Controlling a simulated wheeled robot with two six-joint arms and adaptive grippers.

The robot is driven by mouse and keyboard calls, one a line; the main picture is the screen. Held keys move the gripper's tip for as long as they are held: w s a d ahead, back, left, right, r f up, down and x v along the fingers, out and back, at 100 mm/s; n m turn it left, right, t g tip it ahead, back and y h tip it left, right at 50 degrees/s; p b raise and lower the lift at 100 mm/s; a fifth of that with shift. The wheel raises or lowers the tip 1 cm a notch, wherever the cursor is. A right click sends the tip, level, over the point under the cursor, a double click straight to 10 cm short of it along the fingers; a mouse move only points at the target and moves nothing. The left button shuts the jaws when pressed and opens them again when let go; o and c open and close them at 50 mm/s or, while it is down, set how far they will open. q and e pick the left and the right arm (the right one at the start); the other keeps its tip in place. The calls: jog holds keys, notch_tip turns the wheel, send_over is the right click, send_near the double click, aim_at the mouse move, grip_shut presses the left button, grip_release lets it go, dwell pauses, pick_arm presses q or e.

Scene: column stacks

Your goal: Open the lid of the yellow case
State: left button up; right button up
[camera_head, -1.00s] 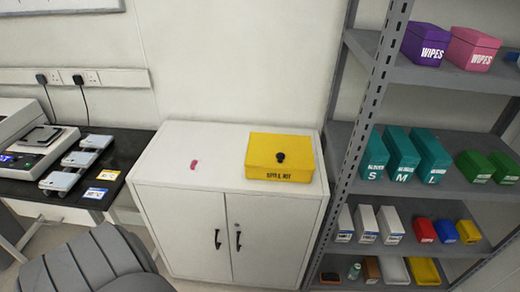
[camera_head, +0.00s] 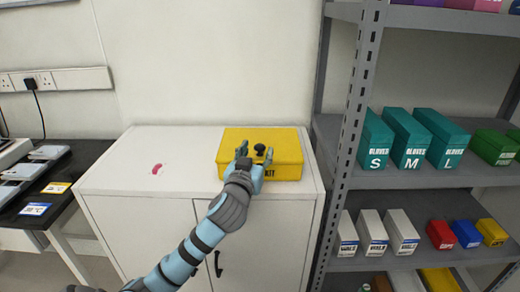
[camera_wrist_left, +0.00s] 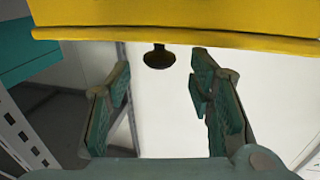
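The yellow case (camera_head: 230,140) sits on top of the white cabinet, near its right end. Its lid appears closed. A black knob (camera_head: 260,148) stands on the lid. My left gripper (camera_head: 254,153) is open and empty in front of the case, hiding part of its front and label. In the left wrist view the yellow case (camera_wrist_left: 200,22) fills the top edge, and the knob (camera_wrist_left: 158,57) lies between the lines of the two spread fingers (camera_wrist_left: 162,75), with space on both sides. My right gripper is not in view.
The white cabinet top (camera_head: 120,165) is mostly clear, with a small pink object (camera_head: 157,168) on the left. A grey metal shelf (camera_head: 352,130) with teal glove boxes (camera_head: 410,140) stands close on the right. A black bench (camera_head: 70,170) is at the left.

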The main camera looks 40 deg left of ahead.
aim_at(260, 146)
pick_arm(q)
jog(key=x, duration=0.4)
jog(key=shift+w, duration=0.1)
grip_shut()
